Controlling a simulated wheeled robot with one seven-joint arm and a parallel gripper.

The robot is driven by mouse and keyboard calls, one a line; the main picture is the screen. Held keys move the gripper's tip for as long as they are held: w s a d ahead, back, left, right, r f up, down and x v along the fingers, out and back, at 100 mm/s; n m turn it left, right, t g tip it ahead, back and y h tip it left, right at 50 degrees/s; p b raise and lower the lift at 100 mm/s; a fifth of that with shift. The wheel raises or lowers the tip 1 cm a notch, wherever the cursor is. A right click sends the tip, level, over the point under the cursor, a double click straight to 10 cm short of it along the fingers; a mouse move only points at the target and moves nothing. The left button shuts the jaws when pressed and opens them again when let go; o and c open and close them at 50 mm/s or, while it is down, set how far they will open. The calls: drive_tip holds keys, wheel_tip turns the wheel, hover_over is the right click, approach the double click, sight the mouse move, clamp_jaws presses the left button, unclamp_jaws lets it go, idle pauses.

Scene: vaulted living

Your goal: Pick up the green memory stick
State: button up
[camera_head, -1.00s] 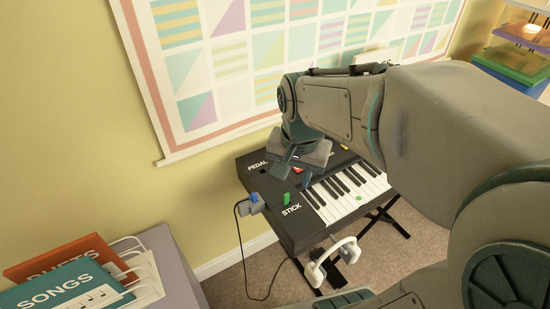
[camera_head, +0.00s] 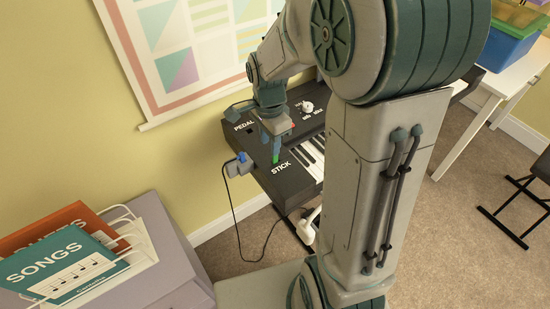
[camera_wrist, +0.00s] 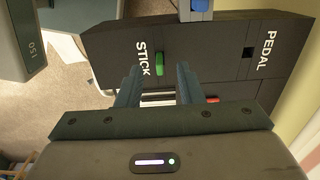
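The green memory stick (camera_head: 275,159) stands out of the black keyboard's (camera_head: 286,181) top beside the white word STICK. In the wrist view, the green stick (camera_wrist: 152,71) lies between the two finger ends, with a gap visible on each side. My gripper (camera_head: 271,148) points down over the keyboard's left end, right at the stick. The wrist view shows my gripper (camera_wrist: 158,76) open, its fingers apart and not visibly touching the stick. The stick's lower part is hidden.
A grey box with a blue plug (camera_head: 242,157) and black cable sits at the keyboard's left edge. A red button (camera_wrist: 212,99) is close to one finger. A grey cabinet (camera_head: 175,265) with song books stands at lower left. A wall chart (camera_head: 185,50) hangs behind.

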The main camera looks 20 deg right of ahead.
sight(275, 159)
drive_tip(key=f, duration=0.1)
drive_tip(key=d+f, duration=0.1)
drive_tip(key=f, duration=0.2)
drive_tip(key=shift+w+d+f, duration=0.15)
drive_tip(key=shift+d+f, duration=0.15)
drive_tip(key=shift+f, duration=0.55)
clamp_jaws()
